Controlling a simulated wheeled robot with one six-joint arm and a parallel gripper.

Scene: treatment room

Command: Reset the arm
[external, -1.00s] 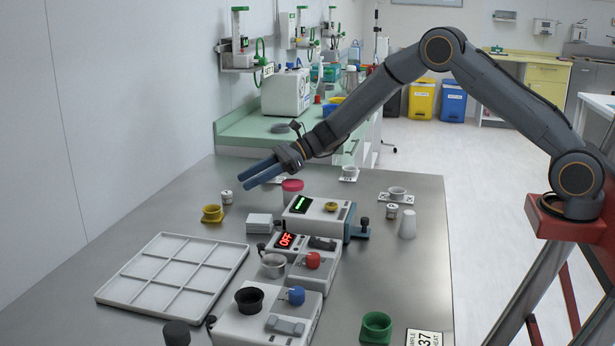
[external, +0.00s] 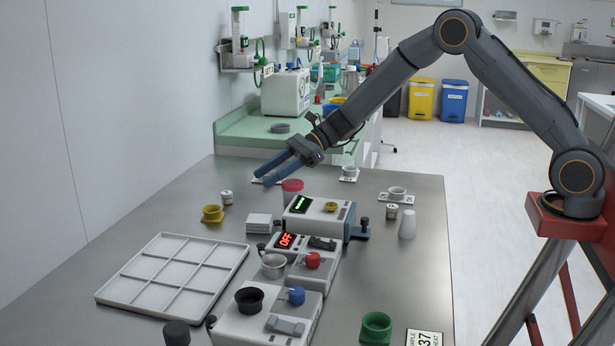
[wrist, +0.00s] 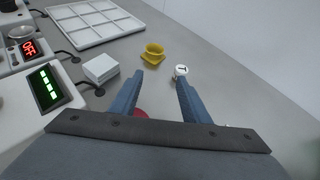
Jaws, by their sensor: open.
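My gripper (external: 272,174) is open and empty, with its two blue fingers apart. It hangs in the air above the far part of the metal table (external: 400,260), over the area of a red-lidded jar (external: 292,190). In the wrist view my fingers (wrist: 158,95) point toward a yellow cup (wrist: 153,53) and a small white-lidded jar (wrist: 180,72). Part of the red lid (wrist: 139,114) shows between the fingers near the gripper body. My arm is bent, its elbow high above the table.
Devices with a green display (external: 302,204) and a red OFF display (external: 285,240) stand mid-table. A white compartment tray (external: 172,275) lies at the left. A wall rises at the left.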

